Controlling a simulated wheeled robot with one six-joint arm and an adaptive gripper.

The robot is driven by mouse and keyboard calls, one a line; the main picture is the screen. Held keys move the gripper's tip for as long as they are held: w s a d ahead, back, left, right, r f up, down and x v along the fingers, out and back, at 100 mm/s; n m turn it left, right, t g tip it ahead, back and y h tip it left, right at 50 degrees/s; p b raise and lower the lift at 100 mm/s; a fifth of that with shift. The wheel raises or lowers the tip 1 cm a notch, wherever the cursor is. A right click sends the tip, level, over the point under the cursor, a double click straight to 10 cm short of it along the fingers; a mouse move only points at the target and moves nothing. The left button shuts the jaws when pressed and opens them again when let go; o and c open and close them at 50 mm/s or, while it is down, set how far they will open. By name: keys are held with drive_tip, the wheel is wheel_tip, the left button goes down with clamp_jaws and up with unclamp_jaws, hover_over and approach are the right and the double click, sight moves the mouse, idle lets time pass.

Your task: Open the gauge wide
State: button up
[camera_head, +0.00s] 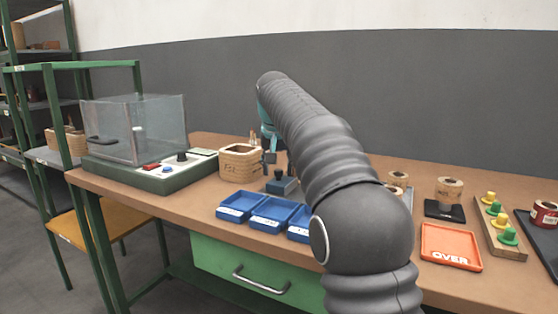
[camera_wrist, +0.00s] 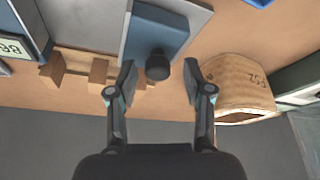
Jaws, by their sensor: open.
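What looks like the gauge is a blue block (camera_wrist: 158,32) with a black round knob (camera_wrist: 157,66) on a grey plate (camera_wrist: 198,15). In the head view the blue block (camera_head: 283,187) stands on the table behind the blue trays, partly hidden by my arm. My gripper (camera_wrist: 160,82) is open, and the knob shows between its fingertips in the wrist view. I cannot tell whether the fingers touch it. In the head view my gripper (camera_head: 269,150) is mostly hidden behind my arm, close above the block.
A wooden box (camera_head: 240,164) stands left of the block; it also shows in the wrist view (camera_wrist: 236,84). A stepped wooden piece (camera_wrist: 92,70) and a digital display (camera_wrist: 14,46) are nearby. Blue trays (camera_head: 270,214) lie in front. An orange tray (camera_head: 450,246) lies at right.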

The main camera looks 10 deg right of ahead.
drive_tip(key=v, duration=1.2)
drive_tip(key=shift+d+f, duration=0.1)
drive_tip(key=shift+d, duration=0.05)
